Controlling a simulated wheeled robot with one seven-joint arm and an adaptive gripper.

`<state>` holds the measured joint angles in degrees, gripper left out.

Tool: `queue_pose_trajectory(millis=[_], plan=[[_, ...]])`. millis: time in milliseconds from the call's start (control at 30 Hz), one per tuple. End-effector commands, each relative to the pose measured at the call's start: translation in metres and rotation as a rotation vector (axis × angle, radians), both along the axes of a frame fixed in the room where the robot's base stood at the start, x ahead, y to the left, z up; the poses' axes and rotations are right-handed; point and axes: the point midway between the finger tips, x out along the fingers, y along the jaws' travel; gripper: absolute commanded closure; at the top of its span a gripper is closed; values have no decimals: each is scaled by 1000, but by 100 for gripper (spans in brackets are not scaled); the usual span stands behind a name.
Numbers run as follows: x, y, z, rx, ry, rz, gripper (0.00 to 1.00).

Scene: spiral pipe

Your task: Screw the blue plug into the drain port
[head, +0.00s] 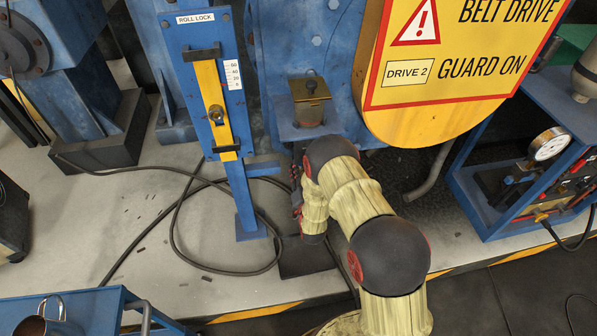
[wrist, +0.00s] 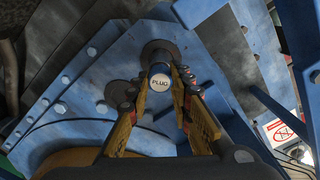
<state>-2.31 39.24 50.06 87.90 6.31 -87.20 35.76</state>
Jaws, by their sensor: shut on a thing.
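The blue plug (wrist: 161,82) has a pale round face marked PLUG and a blue rim, and shows in the middle of the wrist view. My gripper (wrist: 160,95) is shut on it, with one yellow-padded finger on each side. A dark round collar (wrist: 157,49), which looks like the drain port, lies directly behind the plug on the blue machine. The plug is lined up with the collar and appears to meet it; I cannot tell how deep its thread sits. In the head view my arm hides the plug and the port.
A blue post with a yellow ROLL LOCK bar (head: 208,95) stands left of my arm. A yellow belt guard (head: 450,50) overhangs on the right. A black cable (head: 175,235) loops over the floor. A gauge cabinet (head: 535,170) stands right, and a blue cart (head: 95,310) lower left.

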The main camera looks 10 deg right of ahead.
Motion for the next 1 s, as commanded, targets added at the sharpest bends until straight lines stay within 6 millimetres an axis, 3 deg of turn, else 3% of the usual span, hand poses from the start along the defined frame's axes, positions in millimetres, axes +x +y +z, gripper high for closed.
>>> queue_pose_trajectory(millis=[1000], plan=[[1,0,1,1290,-91,-1,100]])
